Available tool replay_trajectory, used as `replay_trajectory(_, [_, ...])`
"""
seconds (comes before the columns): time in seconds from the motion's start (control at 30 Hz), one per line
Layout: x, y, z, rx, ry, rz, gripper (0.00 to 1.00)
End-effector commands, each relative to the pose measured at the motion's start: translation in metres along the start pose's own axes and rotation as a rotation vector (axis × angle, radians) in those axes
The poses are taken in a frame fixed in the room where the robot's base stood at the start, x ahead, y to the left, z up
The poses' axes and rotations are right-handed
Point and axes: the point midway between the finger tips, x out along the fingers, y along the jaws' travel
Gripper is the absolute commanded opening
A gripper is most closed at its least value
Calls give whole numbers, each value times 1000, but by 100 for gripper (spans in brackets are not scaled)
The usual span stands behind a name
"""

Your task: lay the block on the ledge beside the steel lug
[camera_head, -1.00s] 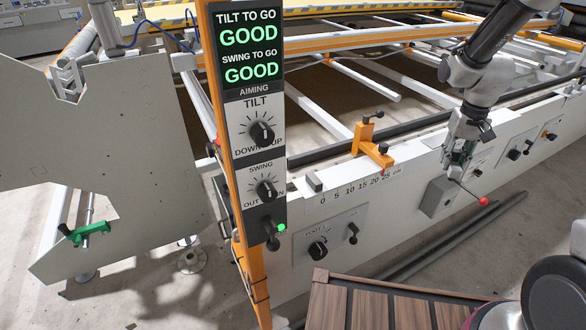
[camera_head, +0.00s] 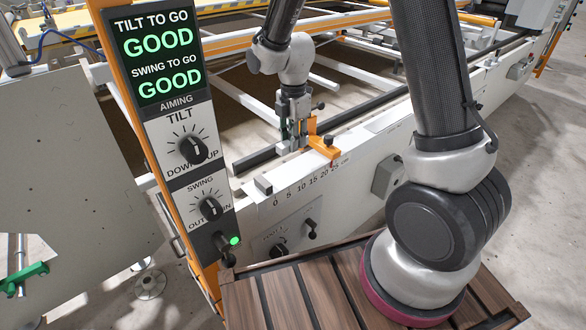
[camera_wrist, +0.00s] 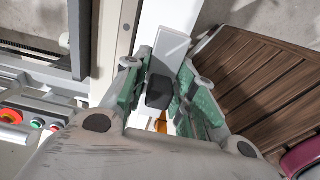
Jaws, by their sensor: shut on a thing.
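My gripper (camera_head: 293,145) is over the white ledge (camera_head: 250,212), by the orange bracket (camera_head: 324,147) in the head view. The fingers mostly hide the block in the head view. A small grey lug (camera_head: 263,186), which looks like the steel lug, stands on the ledge by the scale's zero mark, left of my gripper and apart from it. Whether the block touches the ledge I cannot tell.
The orange bracket has black knobs and stands by the scale's high end. An aiming post (camera_head: 165,130) with a GOOD/GOOD display rises left of the lug. A slatted wooden platform (camera_head: 305,292) lies in front. The ledge between lug and bracket looks clear.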

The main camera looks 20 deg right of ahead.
Motion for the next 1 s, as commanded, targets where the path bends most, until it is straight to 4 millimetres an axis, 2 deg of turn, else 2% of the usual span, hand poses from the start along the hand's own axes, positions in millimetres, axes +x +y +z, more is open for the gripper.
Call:
replay_trajectory(0.1, [26,-1,0,-2,0,-6,0])
replay_trajectory(0.2, [41,-1,0,-1,0,-4,0])
replay_trajectory(0.37, [54,0,0,1,0,-3,0])
replay_trajectory(0.57, [82,-1,0,1,0,-4,0])
replay_trajectory(0.93, [88,0,0,2,0,-1,0])
replay_trajectory(0.97, [88,0,0,2,0,-1,28])
replay_trajectory(1.0, [88,0,0,2,0,0,36])
